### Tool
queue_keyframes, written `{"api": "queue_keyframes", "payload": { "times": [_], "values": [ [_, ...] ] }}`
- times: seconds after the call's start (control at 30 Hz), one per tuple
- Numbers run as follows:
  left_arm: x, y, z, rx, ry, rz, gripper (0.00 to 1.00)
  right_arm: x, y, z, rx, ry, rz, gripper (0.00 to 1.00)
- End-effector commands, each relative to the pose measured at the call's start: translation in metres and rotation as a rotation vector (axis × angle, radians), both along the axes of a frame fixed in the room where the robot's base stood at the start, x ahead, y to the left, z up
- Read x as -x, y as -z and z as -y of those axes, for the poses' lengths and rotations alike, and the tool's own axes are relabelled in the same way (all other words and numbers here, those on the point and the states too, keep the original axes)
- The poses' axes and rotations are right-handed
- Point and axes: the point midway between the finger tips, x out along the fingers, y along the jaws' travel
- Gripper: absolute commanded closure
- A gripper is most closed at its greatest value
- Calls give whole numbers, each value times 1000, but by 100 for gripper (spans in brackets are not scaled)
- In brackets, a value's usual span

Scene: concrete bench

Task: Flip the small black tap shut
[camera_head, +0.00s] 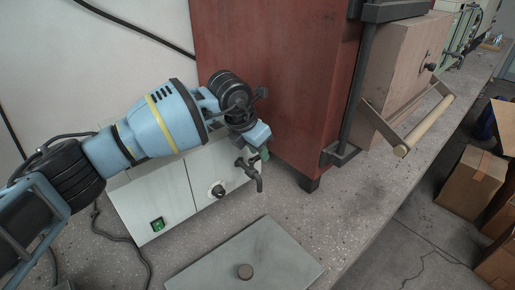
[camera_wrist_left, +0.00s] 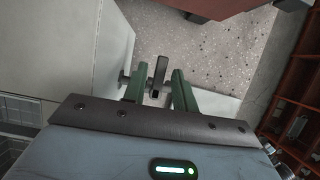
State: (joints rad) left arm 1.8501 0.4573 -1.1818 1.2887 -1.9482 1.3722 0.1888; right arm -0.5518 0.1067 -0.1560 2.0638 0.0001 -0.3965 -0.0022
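The small black tap (camera_head: 255,177) sticks out from the front of a pale grey-white box, with its spout bent downward. In the left wrist view, a dark upright part of the tap (camera_wrist_left: 158,75) shows between my fingers. My left gripper (camera_head: 257,151) is at the top of the tap, in front of the box. In the left wrist view, its two green fingers (camera_wrist_left: 157,88) are apart, one on each side of the dark part, with gaps showing. The gripper partly hides the tap's upper end in the head view. My right gripper is not in view.
The pale box (camera_head: 155,193) carries a black knob (camera_head: 218,191) and a green switch (camera_head: 157,224). A red cabinet (camera_head: 275,75) stands close behind the gripper. A grey plate with a round knob (camera_head: 275,252) lies in front. Speckled bench (camera_head: 345,205) is bare to the right.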

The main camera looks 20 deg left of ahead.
Motion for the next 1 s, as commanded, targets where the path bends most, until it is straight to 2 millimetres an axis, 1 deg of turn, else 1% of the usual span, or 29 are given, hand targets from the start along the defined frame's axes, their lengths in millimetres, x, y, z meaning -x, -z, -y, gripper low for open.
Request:
{"api": "queue_keyframes", "payload": {
  "times": [0.27, 0.37, 0.47, 0.7, 0.8, 0.9, 1.0],
  "values": [
    [0, 0, 0, 0, 1, 0, 65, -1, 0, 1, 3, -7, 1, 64],
    [1, -3, -1, 0, 1, 1, 65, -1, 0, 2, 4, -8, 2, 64],
    [3, -12, -3, 0, 1, 2, 65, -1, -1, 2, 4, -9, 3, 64],
    [16, -48, -11, -1, 1, 4, 65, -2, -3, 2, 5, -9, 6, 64],
    [20, -60, -13, 1, 1, 2, 65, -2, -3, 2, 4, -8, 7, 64],
    [23, -68, -15, 0, 1, 1, 65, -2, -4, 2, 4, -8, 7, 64],
    [25, -72, -16, -1, 1, 2, 65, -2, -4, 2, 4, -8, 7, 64]
  ]
}}
